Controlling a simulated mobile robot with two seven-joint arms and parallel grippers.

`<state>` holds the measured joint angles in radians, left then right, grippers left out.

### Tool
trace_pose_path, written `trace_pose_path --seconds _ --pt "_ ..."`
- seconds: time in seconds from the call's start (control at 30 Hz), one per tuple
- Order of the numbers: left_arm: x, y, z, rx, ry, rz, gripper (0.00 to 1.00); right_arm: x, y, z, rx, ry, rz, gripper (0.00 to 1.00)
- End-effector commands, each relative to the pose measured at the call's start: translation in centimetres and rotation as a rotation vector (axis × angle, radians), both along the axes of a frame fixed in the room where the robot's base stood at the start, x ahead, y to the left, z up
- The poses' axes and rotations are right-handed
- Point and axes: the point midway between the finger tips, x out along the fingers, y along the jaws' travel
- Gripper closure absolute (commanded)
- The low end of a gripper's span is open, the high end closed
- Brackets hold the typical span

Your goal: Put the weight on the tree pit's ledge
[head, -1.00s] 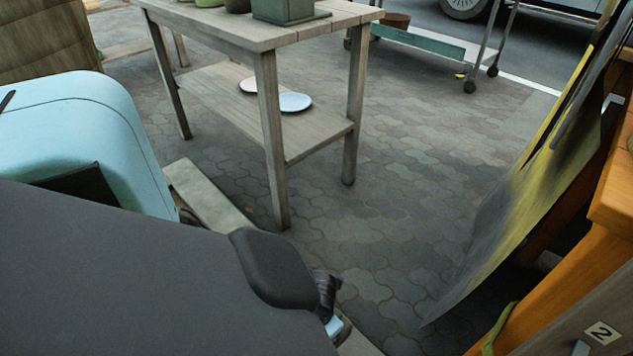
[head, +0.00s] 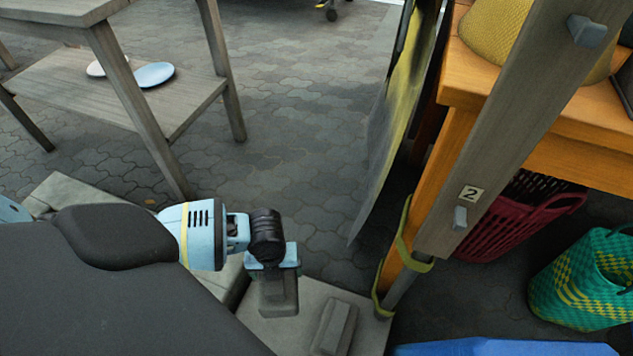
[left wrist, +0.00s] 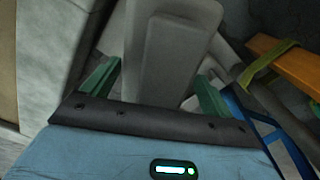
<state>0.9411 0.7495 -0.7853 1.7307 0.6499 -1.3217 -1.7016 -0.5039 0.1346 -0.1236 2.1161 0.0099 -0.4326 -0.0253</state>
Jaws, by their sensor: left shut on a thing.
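My left gripper (head: 273,262) reaches in from the left and points down over the pale stone ledge (head: 368,338). It is shut on a grey block-shaped weight (head: 279,298). The weight hangs below the jaws, roughly upright, at the ledge; I cannot tell whether its base touches the stone. In the left wrist view the grey weight (left wrist: 178,55) sits between the two green fingers of the gripper (left wrist: 158,74). My own dark arm hides part of the ledge on the left. My right gripper is not in view.
A second grey block (head: 335,326) lies on the ledge just right of the weight. A wooden table (head: 150,100) is behind left. Baskets (head: 580,280) are at right.

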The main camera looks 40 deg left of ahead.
Motion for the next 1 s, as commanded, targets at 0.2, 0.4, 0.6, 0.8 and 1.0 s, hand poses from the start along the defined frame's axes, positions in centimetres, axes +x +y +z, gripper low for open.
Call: trace_pose_path --seconds 0.2,0.4,0.6,0.8,1.0 --pt "1.9 -1.1 2.5 -0.005 -0.012 0.146 0.85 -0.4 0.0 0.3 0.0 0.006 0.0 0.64" --pt "3.0 -2.0 4.5 -0.004 -0.011 0.283 0.85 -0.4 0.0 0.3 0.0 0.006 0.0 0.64" --pt "4.0 -2.9 6.5 -0.006 -0.012 0.418 0.85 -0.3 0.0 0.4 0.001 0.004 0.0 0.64" --pt "4.8 -3.7 8.6 -0.005 -0.011 0.551 0.85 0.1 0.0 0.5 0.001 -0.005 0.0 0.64" --pt "5.4 -4.4 10.6 -0.007 -0.01 0.683 0.85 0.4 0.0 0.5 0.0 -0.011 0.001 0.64"
